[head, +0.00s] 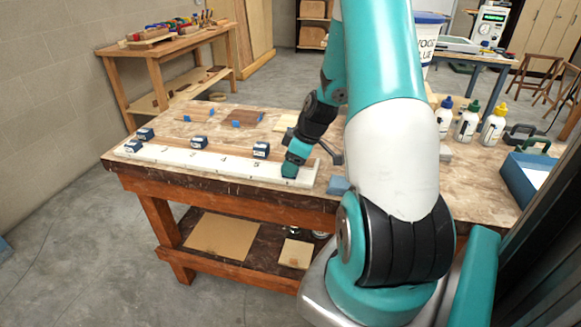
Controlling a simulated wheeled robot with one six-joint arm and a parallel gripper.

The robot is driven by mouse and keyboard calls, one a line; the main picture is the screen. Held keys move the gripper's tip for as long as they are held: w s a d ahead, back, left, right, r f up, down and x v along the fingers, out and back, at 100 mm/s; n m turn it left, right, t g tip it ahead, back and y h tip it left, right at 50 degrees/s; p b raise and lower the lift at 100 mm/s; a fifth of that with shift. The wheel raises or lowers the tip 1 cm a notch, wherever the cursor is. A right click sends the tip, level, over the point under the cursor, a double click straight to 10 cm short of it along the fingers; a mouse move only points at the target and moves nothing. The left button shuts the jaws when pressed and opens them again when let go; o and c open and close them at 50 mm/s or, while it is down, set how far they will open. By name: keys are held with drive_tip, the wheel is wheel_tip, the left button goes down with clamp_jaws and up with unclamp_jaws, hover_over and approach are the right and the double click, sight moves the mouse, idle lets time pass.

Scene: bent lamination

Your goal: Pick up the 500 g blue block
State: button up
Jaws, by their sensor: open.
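Several dark blue blocks with pale labels sit on a long white board with marks (228,164). Two are at its left end, one behind (146,133) and one in front (132,146). Another block (198,142) is near the middle, and another (261,150) is toward the right end. Their labels are too small to read, so I cannot tell which is 500 g. My gripper (290,171) is low at the right end of the board, to the right of the rightmost block and apart from it. Its fingers are small and hard to make out. No block shows in it.
The board lies along the front of the wooden workbench (400,185). Wood strips with blue ends (205,115) lie behind it. A plain blue piece (339,185) is near the front edge. Bottles (467,123) and a blue tray (527,180) stand right. My arm hides the bench's middle.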

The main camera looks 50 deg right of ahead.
drive_tip(key=shift+w+a+f, duration=0.1)
drive_tip(key=shift+w+f, duration=0.15)
drive_tip(key=shift+f, duration=0.35)
drive_tip(key=c, duration=1)
drive_tip(key=shift+r, duration=0.1)
